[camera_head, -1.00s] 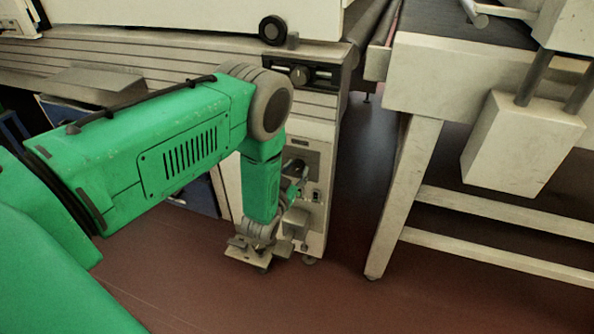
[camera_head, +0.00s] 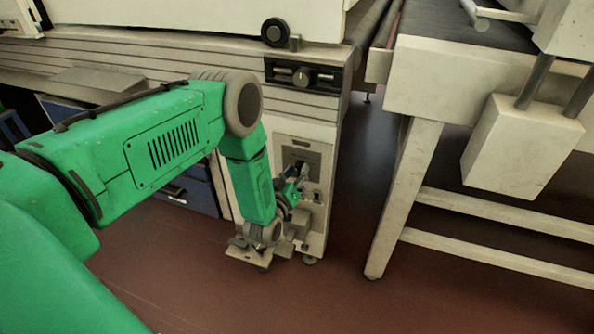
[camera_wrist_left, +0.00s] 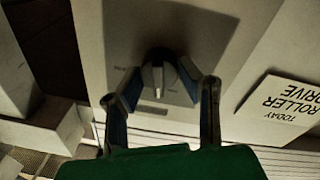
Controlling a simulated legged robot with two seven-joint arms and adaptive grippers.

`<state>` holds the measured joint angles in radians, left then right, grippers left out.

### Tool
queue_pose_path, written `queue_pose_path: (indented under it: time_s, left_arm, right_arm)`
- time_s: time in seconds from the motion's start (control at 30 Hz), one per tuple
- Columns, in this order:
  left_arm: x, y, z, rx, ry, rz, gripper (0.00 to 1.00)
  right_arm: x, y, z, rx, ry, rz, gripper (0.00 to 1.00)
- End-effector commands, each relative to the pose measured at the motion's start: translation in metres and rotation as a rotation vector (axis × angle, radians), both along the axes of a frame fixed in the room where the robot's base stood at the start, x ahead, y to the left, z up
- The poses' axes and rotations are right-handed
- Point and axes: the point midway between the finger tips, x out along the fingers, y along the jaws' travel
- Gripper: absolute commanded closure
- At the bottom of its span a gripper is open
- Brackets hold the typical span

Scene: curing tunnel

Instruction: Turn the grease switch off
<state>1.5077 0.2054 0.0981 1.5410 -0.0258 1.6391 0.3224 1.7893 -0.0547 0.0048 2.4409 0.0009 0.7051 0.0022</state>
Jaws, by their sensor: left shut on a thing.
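A dark rotary switch with a pale pointer (camera_wrist_left: 157,78), taken here as the grease switch, sits on a grey plate (camera_wrist_left: 205,28) in the left wrist view. Its lettering is too dim to read. My left gripper (camera_wrist_left: 161,70) is shut on it, one finger on each side. In the head view the left gripper (camera_head: 299,172) is at the plate (camera_head: 313,157) low on the pale cabinet end, and it mostly hides the switch. My right gripper is in neither view.
A black panel with another knob (camera_head: 301,77) is higher on the cabinet. A white card reading "TODAY ROLLER DRIVE" (camera_wrist_left: 285,108) is beside the plate. A pale conveyor frame (camera_head: 405,190) stands to the right, with a floor gap between. Blue drawers (camera_head: 190,190) are behind my arm.

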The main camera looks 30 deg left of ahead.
Motion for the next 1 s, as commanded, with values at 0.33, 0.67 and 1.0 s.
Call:
queue_pose_path:
  time_s: [0.33,0.67,1.0]
  left_arm:
    - [-0.003,-0.001,-0.006,-0.324,-0.064,-0.002,0.97]
    - [-0.003,-0.002,-0.007,-0.622,-0.135,-0.002,0.97]
    - [-0.003,-0.002,-0.008,-0.853,-0.189,-0.001,0.97]
  right_arm:
    - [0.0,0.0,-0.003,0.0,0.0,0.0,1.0]
    - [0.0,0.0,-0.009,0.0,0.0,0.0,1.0]
    - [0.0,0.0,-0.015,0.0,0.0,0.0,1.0]
